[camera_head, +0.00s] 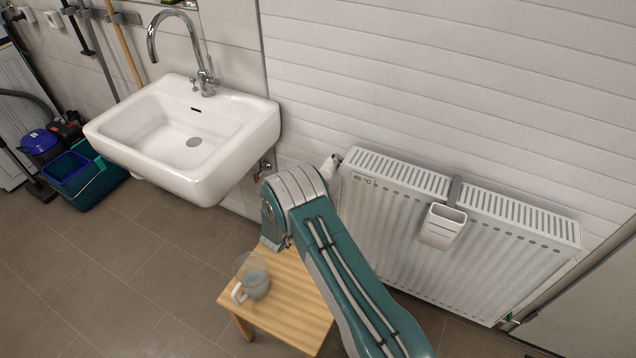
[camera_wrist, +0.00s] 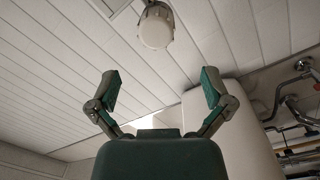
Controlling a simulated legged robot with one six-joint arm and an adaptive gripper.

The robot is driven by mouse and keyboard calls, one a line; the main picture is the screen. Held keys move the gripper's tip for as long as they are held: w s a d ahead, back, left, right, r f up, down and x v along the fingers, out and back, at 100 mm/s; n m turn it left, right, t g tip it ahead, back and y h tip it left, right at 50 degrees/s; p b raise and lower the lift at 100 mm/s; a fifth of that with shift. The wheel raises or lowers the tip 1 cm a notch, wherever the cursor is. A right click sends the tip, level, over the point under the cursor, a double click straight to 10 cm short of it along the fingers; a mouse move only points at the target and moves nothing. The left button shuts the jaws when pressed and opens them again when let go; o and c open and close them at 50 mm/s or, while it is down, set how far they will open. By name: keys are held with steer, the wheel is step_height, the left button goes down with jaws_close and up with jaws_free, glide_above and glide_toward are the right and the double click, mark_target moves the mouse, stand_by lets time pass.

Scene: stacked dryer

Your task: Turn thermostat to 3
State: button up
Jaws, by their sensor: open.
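The thermostat knob (camera_head: 330,167) is white and sits at the upper left corner of the white radiator (camera_head: 450,245), partly behind my arm in the head view. The gripper itself is hidden behind my arm in the head view.
A white sink (camera_head: 190,130) hangs on the wall to the left. A small wooden table (camera_head: 290,310) holding a clear jug (camera_head: 254,283) stands below my arm. A white container (camera_head: 441,228) hangs on the radiator front. Pipes (camera_wrist: 285,95) show at right in the wrist view.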

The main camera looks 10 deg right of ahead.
mark_target(330, 168)
steer(key=x, duration=1.1)
steer(key=shift+w+d, duration=0.1)
steer(key=shift+d, duration=0.15)
steer(key=c, duration=1.1)
